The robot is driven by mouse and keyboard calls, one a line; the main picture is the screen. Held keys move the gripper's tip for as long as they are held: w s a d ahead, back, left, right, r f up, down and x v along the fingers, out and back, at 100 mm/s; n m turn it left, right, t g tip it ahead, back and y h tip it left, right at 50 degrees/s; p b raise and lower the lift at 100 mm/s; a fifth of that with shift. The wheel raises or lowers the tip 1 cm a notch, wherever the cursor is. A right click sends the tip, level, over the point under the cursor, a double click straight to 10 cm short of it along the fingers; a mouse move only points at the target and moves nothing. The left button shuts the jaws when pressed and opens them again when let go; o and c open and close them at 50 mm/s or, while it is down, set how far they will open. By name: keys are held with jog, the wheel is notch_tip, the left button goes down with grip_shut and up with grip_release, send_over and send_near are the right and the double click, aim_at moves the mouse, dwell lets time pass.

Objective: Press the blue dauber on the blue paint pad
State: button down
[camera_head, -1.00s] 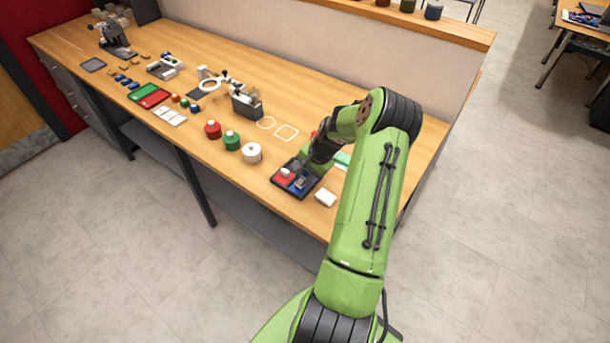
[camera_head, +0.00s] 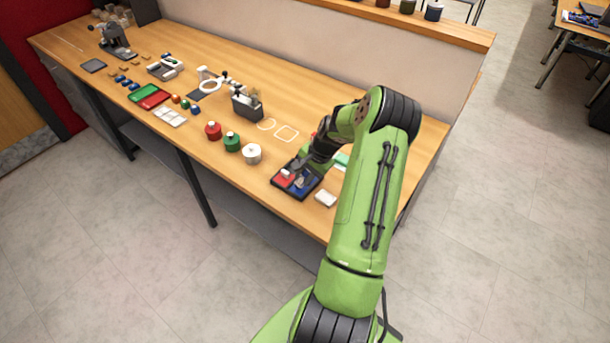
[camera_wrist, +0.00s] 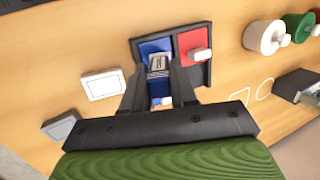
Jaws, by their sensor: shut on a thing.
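A black tray (camera_head: 283,187) stands near the front edge of the bench and holds a red pad beside the blue paint pad (camera_head: 308,186). In the wrist view the blue pad (camera_wrist: 147,46) lies under my gripper (camera_wrist: 158,68). My gripper is shut on a light grey block with dark marks, apparently the blue dauber (camera_wrist: 158,61). It is over the blue pad; its underside is hidden, so I cannot tell whether it touches. A second dauber with a white handle (camera_wrist: 201,54) rests on the red pad.
A white block (camera_head: 325,198) lies right of the tray. White, green and red round pots (camera_head: 252,152) stand to its left. White outlines (camera_head: 286,132) mark clear bench behind. A grey block (camera_wrist: 61,126) shows in the wrist view.

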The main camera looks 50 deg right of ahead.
jog(key=shift+r+p, duration=1.9)
jog(key=shift+r, duration=1.25)
jog(key=shift+f, duration=0.1)
